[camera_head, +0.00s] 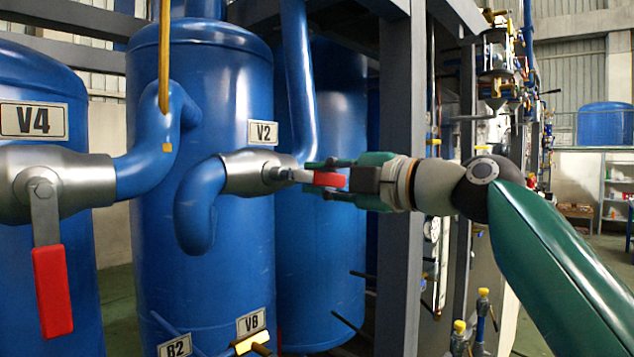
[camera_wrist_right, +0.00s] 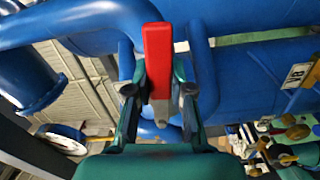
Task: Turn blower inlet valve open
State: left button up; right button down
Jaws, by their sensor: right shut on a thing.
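A silver valve labelled V2 (camera_head: 246,172) sits on a blue pipe in front of a blue tank in the head view. Its red handle (camera_head: 328,179) points to the right, about level. My right gripper (camera_head: 326,178) comes in from the right and is shut on this red handle. In the right wrist view the red handle (camera_wrist_right: 158,60) stands between the two fingers of my right gripper (camera_wrist_right: 158,95). The gripper hides part of the handle. Which valve is the blower inlet valve is not written in view. My left gripper is not in view.
Valve V4 (camera_head: 62,183) stands at the left with its red handle (camera_head: 52,290) hanging down. A grey upright post (camera_head: 400,270) stands behind my right gripper. Lower down are a yellow handle (camera_head: 251,342) near the V8 plate and a B2 plate (camera_head: 174,346).

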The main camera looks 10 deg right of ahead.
jog(key=shift+a+n, duration=0.1)
jog(key=shift+n, duration=0.3)
jog(key=shift+f, duration=0.1)
jog(key=c, duration=1)
grip_release()
jog(key=shift+r, duration=0.2)
jog(key=shift+s+d+r, duration=0.1)
jog(key=shift+s+d, duration=0.25)
jog(key=shift+d, duration=0.05)
jog(key=v, duration=1.1)
